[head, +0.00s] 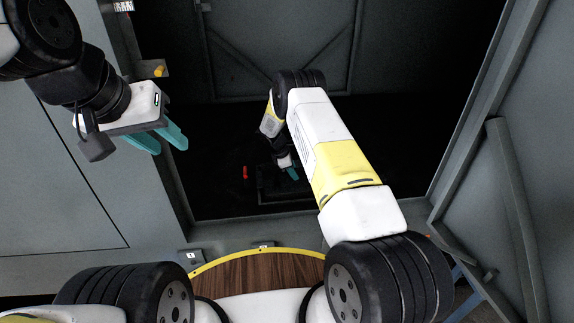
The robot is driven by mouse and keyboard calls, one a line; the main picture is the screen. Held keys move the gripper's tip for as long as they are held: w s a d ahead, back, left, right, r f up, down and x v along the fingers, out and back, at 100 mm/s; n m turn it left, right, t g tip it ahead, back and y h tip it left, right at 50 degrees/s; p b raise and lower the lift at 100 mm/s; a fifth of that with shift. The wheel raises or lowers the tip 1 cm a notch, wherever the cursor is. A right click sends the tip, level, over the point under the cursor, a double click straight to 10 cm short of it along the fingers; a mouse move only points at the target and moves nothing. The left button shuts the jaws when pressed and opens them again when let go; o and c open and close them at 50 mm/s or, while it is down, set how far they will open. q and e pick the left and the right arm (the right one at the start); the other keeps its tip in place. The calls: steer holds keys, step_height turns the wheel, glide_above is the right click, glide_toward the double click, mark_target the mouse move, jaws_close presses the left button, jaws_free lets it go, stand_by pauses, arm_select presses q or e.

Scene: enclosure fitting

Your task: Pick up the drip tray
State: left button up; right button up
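A dark, shallow tray-like shape (268,194), likely the drip tray, lies low in the dark enclosure, with only its edges faintly visible. My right gripper (291,173) reaches down into the enclosure, with its teal fingers at this dark shape. They are small and dark, so I cannot tell whether they are open, shut or touching it. My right arm hides the area to the right of the shape. My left gripper (163,139) is up at the left, outside the opening, with its two teal fingers apart and nothing between them.
A small red object (246,172) is just left of the dark shape. Grey cabinet walls frame the opening, with an open door panel (500,180) at the right and a braced panel (240,50) at the back. A small orange-yellow part (159,71) sits on the left frame.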

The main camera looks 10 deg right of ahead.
steer(key=shift+f, duration=0.25)
stand_by(0.5)
jaws_close()
stand_by(1.4)
